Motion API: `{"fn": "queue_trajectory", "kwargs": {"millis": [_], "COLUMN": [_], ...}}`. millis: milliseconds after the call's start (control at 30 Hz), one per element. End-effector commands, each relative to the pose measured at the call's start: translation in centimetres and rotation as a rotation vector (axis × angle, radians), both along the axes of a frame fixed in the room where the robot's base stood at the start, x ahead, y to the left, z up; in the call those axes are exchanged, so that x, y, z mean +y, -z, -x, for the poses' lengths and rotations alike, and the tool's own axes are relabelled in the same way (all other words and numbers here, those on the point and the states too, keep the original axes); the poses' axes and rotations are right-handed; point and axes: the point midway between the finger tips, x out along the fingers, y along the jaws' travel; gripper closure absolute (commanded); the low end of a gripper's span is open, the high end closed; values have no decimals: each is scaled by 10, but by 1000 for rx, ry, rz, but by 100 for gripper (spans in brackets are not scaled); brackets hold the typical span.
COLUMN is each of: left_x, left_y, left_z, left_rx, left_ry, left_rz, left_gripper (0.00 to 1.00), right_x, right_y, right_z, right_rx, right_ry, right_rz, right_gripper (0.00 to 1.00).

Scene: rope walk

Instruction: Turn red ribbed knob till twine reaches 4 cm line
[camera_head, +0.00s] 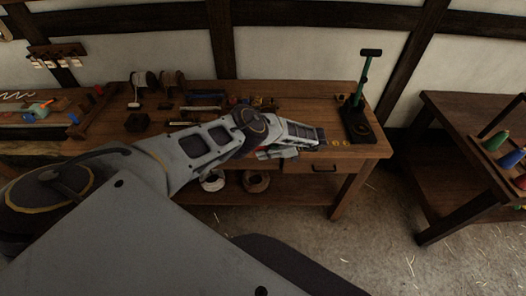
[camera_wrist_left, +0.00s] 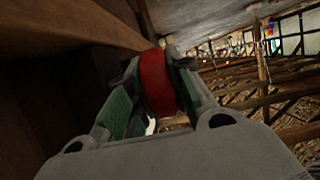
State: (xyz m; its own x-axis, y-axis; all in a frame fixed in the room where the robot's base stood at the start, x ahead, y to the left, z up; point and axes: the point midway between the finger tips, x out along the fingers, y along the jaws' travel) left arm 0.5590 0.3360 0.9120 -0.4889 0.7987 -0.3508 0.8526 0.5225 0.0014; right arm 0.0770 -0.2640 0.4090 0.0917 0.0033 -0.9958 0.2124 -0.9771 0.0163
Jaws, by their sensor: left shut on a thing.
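My left gripper (camera_wrist_left: 150,92) is shut on the red knob (camera_wrist_left: 158,82). The knob sits between the two green-padded fingers, close to a dark wooden face in the left wrist view. In the head view my left arm reaches across the workbench (camera_head: 365,150), and its gripper (camera_head: 275,152) is at the bench's front edge, mostly hidden under my own wrist. I cannot make out the twine or the 4 cm line in either view. My right gripper is not in view.
A green-posted stand (camera_head: 362,85) on a dark base stands at the bench's right end. A drawer handle (camera_head: 323,178) is on the front. Spools (camera_head: 145,82) stand at the back left. A second table (camera_head: 450,110) is at right, with open floor between.

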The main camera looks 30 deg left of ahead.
Motion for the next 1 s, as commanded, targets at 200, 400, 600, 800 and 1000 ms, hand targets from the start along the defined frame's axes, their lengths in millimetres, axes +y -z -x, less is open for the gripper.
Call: {"fn": "queue_trajectory", "kwargs": {"millis": [200, 400, 600, 800, 1000], "left_x": [-1, -1, 0, -1, 0], "left_y": [1, 1, 1, 1, 1], "left_z": [0, 0, 0, 0, 0], "left_rx": [9, 11, 11, 11, 11], "left_ry": [1, 1, 1, 1, 0], "left_rz": [-15, -19, -19, -19, -19], "left_gripper": [100, 100, 100, 70, 70], "right_x": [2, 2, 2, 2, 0], "right_y": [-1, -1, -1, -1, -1], "right_z": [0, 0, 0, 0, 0], "right_rx": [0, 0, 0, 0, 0], "right_ry": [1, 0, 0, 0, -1], "right_rz": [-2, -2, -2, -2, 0], "right_gripper": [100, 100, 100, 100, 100]}}
